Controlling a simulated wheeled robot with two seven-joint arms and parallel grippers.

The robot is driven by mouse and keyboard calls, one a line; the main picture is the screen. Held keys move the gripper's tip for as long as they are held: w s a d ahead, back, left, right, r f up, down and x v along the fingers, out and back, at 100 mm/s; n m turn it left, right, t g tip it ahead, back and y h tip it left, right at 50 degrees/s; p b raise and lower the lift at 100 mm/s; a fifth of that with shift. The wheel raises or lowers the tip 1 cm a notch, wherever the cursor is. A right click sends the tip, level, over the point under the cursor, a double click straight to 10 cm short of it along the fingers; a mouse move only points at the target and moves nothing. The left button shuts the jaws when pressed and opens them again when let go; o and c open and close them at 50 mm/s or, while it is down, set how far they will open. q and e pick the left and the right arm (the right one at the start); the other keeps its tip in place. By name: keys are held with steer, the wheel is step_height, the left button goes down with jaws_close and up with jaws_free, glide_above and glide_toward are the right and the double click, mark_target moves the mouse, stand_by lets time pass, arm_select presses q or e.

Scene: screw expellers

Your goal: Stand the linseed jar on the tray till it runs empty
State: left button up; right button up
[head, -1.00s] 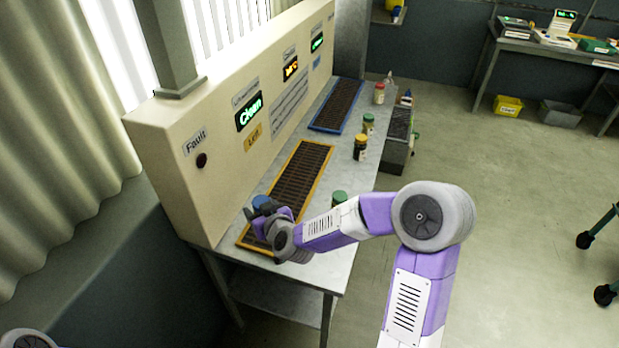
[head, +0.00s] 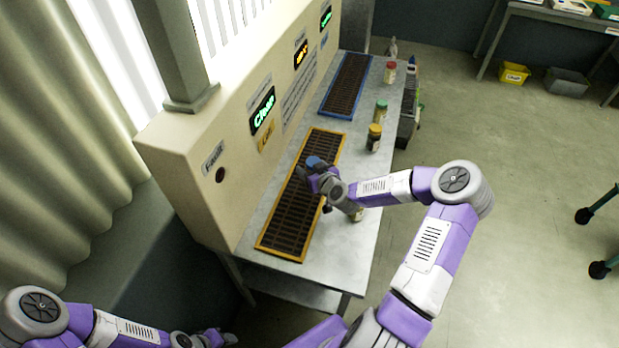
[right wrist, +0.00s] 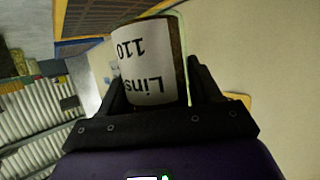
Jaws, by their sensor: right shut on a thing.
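My right gripper (head: 312,172) is shut on the linseed jar (head: 315,162), whose blue lid shows in the head view. In the right wrist view the jar (right wrist: 148,65) sits between the fingers, its white label reading "Lins" and "110" upside down. In the head view the jar is over the middle of the yellow-framed slatted tray (head: 290,215); I cannot tell whether it touches the slats. A blue-framed slatted tray (head: 347,86) lies farther back. My left gripper (head: 218,338) is low at the bottom left, away from the bench, its fingers too unclear to read.
A jar (head: 357,215) stands beside the yellow-framed tray, partly hidden by my right arm. An ochre-lidded jar (head: 374,138), a green-lidded jar (head: 381,110) and a red-lidded jar (head: 390,72) line the bench's right edge. The cream machine panel (head: 200,150) walls the left side.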

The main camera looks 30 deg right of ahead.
steer(key=shift+w+f+b, duration=0.1)
steer(key=shift+f+b, duration=0.3)
steer(key=shift+f, duration=1.9)
steer(key=shift+f, duration=0.1)
steer(key=o, duration=1.2)
steer(key=p+v, duration=0.1)
steer(key=v, duration=1.1)
